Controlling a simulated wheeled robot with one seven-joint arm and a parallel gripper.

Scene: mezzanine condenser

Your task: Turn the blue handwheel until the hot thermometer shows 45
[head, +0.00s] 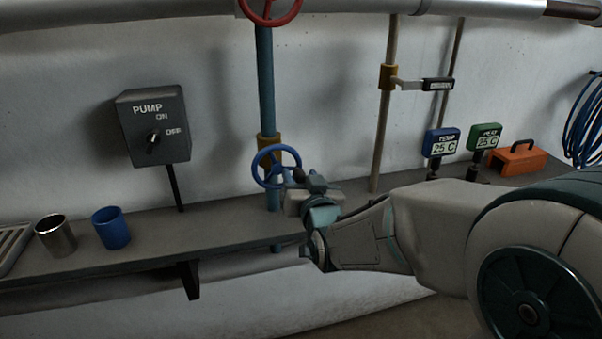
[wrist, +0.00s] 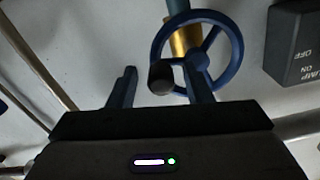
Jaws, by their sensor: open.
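The blue handwheel (head: 276,150) is on a blue vertical pipe with a brass fitting. It also shows in the wrist view (wrist: 236,50), with a dark round knob (wrist: 161,77) at its rim. My gripper (head: 303,176) is at the wheel's lower right in the head view and partly hides it. In the wrist view my gripper (wrist: 163,66) is open, with the knob appearing between its two fingers; contact cannot be told. A blue thermometer (head: 442,142) and a green thermometer (head: 485,137) both read 25 C; their small labels are hard to read.
A pump switch box (head: 153,127) is left of the wheel. A metal cup (head: 55,236) and a blue cup (head: 111,228) stand on the shelf (head: 160,250). A red handwheel (head: 270,8) is above. An orange box (head: 518,160) and blue hose (head: 582,125) are right.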

